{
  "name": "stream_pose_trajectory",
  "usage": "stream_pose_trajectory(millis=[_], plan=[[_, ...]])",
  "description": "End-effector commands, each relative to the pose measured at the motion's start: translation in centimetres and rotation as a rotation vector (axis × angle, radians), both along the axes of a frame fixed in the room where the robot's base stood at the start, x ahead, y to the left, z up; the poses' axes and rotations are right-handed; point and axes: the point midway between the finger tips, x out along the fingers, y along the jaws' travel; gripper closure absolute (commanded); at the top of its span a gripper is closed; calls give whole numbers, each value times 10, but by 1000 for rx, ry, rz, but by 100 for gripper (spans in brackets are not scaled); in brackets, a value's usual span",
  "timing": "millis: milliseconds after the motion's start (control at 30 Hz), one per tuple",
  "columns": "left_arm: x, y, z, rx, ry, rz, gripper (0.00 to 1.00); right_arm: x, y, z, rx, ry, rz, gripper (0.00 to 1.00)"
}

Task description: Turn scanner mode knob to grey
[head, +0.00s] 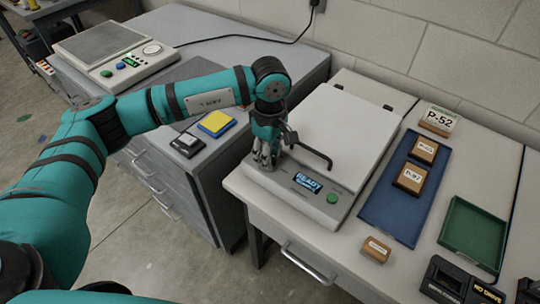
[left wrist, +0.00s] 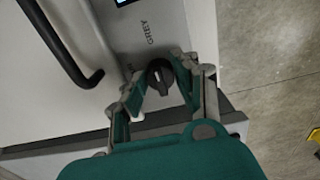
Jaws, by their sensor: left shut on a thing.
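The scanner (head: 336,140) is a pale flatbed unit with a closed lid and a black lid handle (head: 312,152). Its front panel has a lit display reading READY (head: 308,183) and a green button (head: 332,198). My left gripper (head: 266,160) points down at the left end of this panel and hides the mode knob in the head view. In the left wrist view the black knob (left wrist: 159,74) sits between the two fingers of my left gripper (left wrist: 160,85), which is shut on it. The label GREY (left wrist: 151,34) is printed beside the knob. My right gripper is not in view.
A blue tray (head: 376,218) with small tagged boxes (head: 411,177) lies right of the scanner. A scale (head: 118,62) and a yellow-topped block (head: 217,122) are on the left bench.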

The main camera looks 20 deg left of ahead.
Motion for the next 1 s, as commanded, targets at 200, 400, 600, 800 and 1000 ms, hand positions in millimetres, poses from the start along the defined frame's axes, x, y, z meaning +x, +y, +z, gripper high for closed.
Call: stream_pose_trajectory(millis=[200, 400, 600, 800, 1000], plan=[[0, 0, 1, 0, 0, -3, 100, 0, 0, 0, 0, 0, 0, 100], [0, 0, 1, 0, 0, -2, 67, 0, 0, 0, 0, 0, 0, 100], [0, 0, 0, 0, 0, -2, 47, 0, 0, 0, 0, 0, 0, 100], [0, 0, 0, 0, 0, -1, 47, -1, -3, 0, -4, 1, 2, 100], [0, 0, 0, 0, 0, 2, 47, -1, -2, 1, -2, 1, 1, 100]])
